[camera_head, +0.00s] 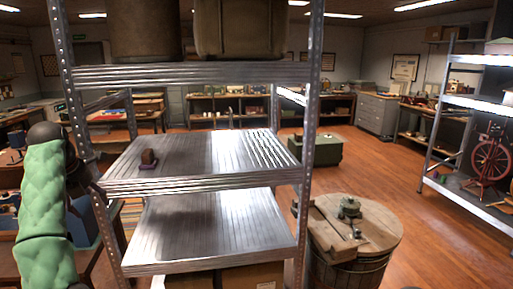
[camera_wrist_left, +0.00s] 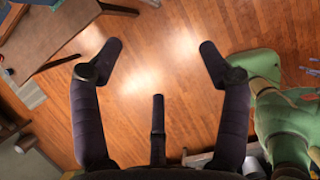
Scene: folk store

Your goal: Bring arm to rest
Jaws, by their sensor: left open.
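My left arm (camera_head: 45,195), in a green quilted cover with dark joints, comes in at the left of the head view. It stands beside the left post of the metal shelf (camera_head: 215,180). In the left wrist view my left gripper (camera_wrist_left: 156,62) is open, with its dark fingers spread wide. Nothing is between the fingers, and bare wooden floor lies beyond them. In the head view the gripper is hard to make out among the dark parts near the post. My right gripper is not in view.
Large containers (camera_head: 240,30) fill the top shelf. A wooden barrel (camera_head: 357,225) stands right of the shelf. A wooden table (camera_wrist_left: 65,35) shows upper left in the wrist view. Open floor (camera_head: 390,180) lies to the right.

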